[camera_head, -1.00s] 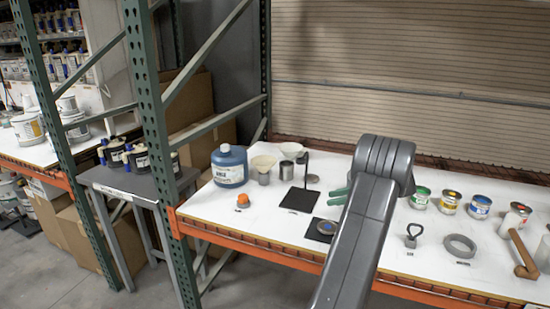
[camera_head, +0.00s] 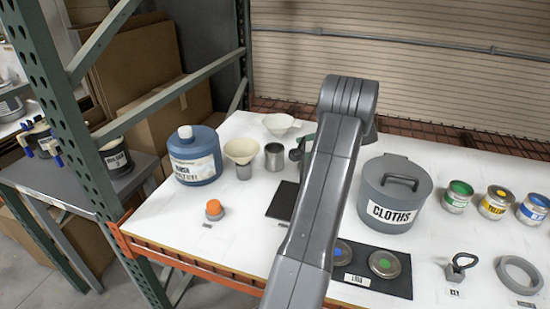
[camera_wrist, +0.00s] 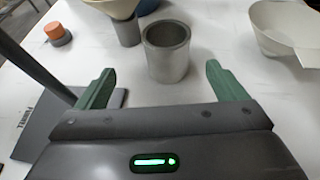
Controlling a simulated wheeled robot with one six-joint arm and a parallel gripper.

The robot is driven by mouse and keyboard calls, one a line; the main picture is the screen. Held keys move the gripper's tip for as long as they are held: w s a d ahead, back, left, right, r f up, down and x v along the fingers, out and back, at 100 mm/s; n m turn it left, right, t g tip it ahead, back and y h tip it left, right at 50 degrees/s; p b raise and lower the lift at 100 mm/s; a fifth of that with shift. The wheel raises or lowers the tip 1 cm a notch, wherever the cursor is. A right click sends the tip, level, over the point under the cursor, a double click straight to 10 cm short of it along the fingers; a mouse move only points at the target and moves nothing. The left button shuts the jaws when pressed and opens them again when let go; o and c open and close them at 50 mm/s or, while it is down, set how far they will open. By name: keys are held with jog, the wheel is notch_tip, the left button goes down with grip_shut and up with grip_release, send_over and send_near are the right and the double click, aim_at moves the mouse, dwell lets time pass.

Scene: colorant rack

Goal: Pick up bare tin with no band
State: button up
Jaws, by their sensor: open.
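The bare tin (camera_head: 274,157) is a plain grey metal can with an open top and no band, upright on the white shelf. In the wrist view the tin (camera_wrist: 167,55) stands just beyond the fingertips, roughly centred between them. My gripper (camera_wrist: 155,78) has its two green fingers spread apart with nothing between them. In the head view my gripper (camera_head: 299,147) is mostly hidden behind my arm, just right of the tin.
A funnel in a cup (camera_head: 241,155) stands close left of the tin. A white bowl (camera_head: 279,124) is behind it. A black stand with an upright post (camera_wrist: 50,105) is near my gripper. A blue jug (camera_head: 194,160), an orange-capped item (camera_head: 214,209) and a CLOTHS pot (camera_head: 394,196) stand around.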

aim_at(283, 149)
jog(key=x, duration=0.2)
jog(key=w+x, duration=0.1)
jog(key=x, duration=0.1)
jog(key=shift+a+f, duration=0.2)
jog(key=shift+a, duration=0.05)
jog(key=shift+a+p, duration=0.25)
jog(key=shift+p, duration=0.05)
jog(key=x, duration=0.1)
jog(key=p+x, duration=0.1)
jog(key=x, duration=0.2)
jog(key=shift+w+a+r+p, duration=0.2)
jog(key=shift+a+p, duration=0.15)
jog(key=shift+a+f, duration=0.2)
jog(key=c, duration=1.1)
